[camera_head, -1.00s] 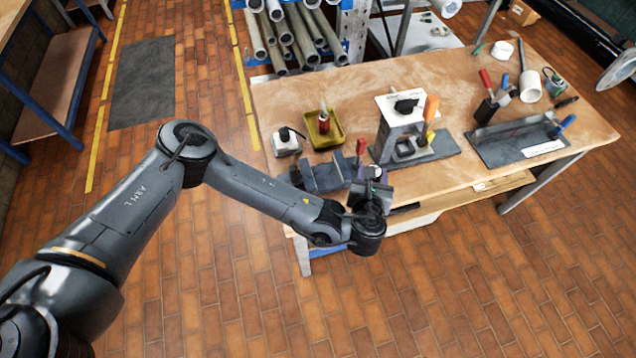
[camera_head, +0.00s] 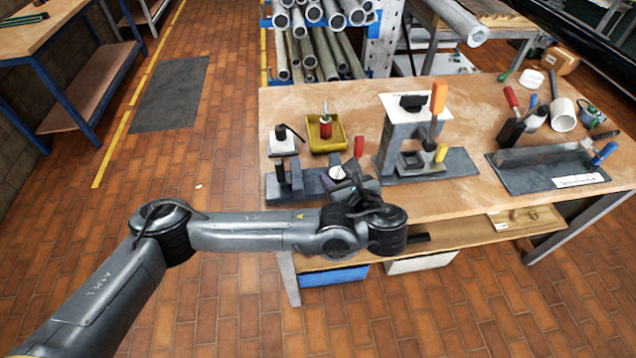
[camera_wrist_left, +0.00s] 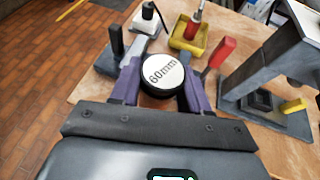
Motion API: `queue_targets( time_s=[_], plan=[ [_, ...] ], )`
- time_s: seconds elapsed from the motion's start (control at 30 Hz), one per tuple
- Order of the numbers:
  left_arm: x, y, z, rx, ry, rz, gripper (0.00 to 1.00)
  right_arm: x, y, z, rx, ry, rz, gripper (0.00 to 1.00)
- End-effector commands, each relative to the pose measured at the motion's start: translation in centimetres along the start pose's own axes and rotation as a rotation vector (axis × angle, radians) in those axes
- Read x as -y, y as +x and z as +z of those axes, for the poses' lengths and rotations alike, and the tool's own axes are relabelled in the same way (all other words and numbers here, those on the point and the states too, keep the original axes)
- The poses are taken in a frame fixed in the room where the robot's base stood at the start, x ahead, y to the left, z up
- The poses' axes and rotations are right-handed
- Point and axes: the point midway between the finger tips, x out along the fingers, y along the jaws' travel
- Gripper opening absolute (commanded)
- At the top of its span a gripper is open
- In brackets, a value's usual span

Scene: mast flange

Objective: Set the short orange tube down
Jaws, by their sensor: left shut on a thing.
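My left gripper (camera_head: 343,180) is at the table's front edge, beside the grey vise-like fixture (camera_head: 283,184). In the left wrist view its two purple fingers (camera_wrist_left: 160,76) are shut on a round piece (camera_wrist_left: 163,72) with a black rim and a white top marked "60mm". The white top also shows in the head view, small. My right gripper is not in view.
A yellow tray (camera_head: 341,131) holding a red-handled tool and a white block (camera_head: 283,145) with a black lever stand behind the fixture. A red handle (camera_head: 359,147) rises near the gripper. A dark tool tray (camera_head: 550,172) lies at right. Bare wood (camera_head: 462,135) shows between.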

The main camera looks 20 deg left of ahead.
Motion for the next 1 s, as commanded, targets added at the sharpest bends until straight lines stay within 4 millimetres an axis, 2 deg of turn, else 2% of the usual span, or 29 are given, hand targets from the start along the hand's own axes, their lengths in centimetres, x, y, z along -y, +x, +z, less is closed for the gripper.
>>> queue_targets(
  time_s=[0.03,0.17,0.3,0.37,0.6,0.87,1.0],
  plan=[
    [0.0,0.8,-0.9,0.002,-0.004,0.000,0.13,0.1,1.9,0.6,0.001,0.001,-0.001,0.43],
    [0.0,1.9,-1.1,0.002,-0.004,-0.002,0.13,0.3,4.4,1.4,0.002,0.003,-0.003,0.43],
    [0.0,4.6,-1.5,0.003,-0.004,0.000,0.13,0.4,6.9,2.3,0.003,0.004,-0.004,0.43],
    [0.0,6.0,-1.1,0.001,-0.001,0.003,0.13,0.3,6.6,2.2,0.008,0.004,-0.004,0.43],
    [0.1,10.5,-1.8,-0.001,-0.002,0.000,0.13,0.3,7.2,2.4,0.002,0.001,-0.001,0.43],
    [0.2,12.1,-1.9,0.000,0.000,-0.004,0.13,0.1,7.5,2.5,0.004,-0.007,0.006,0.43],
    [0.2,12.7,-3.3,0.000,0.002,-0.003,0.13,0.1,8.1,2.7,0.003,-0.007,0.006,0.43]
  ],
)
